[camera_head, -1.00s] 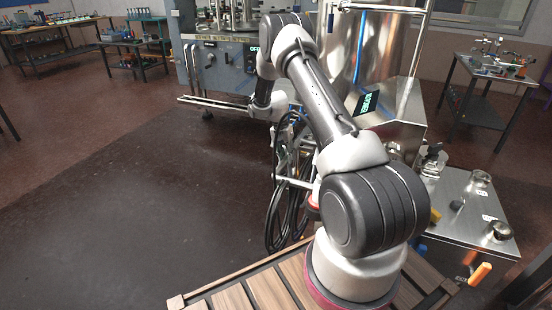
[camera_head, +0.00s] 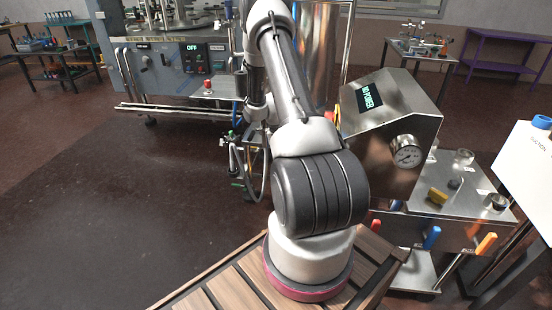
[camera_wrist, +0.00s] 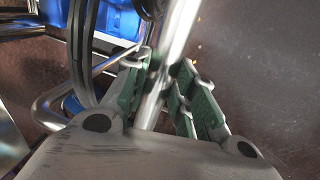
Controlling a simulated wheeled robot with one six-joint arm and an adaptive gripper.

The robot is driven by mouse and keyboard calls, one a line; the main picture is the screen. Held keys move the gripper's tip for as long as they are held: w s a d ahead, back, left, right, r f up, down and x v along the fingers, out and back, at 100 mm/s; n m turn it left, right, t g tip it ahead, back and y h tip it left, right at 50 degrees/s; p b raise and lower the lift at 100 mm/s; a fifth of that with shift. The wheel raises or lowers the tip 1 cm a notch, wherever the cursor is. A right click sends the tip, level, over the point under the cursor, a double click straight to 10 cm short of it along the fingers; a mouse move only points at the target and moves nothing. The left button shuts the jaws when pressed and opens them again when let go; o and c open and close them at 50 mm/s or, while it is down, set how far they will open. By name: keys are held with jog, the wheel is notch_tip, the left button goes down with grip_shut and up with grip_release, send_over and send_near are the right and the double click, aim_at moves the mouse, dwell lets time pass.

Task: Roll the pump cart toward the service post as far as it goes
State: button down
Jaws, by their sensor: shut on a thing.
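In the wrist view, the green-padded fingers of my gripper (camera_wrist: 160,82) are closed around a bright steel bar (camera_wrist: 178,30), which looks like the pump cart's handle. Blue parts (camera_wrist: 108,22), a dark hose (camera_wrist: 78,50) and bent steel tube (camera_wrist: 45,105) lie to its left, likely more of the cart. In the head view, hoses and fittings (camera_head: 250,170) show low beside my arm. My arm hides most of the cart there, and the fingers cannot be made out. I cannot tell which thing is the service post.
A steel console (camera_head: 398,130) with a NO POWER display and gauge stands right of my arm. A steel-topped bench (camera_head: 462,208) with coloured handles is beside it. A grey machine (camera_head: 180,68) with an OFF display and front rail stands behind. Dark floor at left (camera_head: 90,210) is clear.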

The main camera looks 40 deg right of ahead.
jog(key=shift+s+d, duration=0.15)
jog(key=shift+s, duration=0.05)
jog(key=c, duration=1.2)
grip_release()
jog(key=shift+d, duration=0.1)
jog(key=shift+o, duration=0.2)
jog(key=shift+r, duration=0.1)
notch_tip(320, 180, up, 12)
jog(key=w+a, duration=0.1)
jog(key=shift+w+a+f, duration=0.2)
jog(key=shift+w+a, duration=0.05)
jog(key=shift+w, duration=0.15)
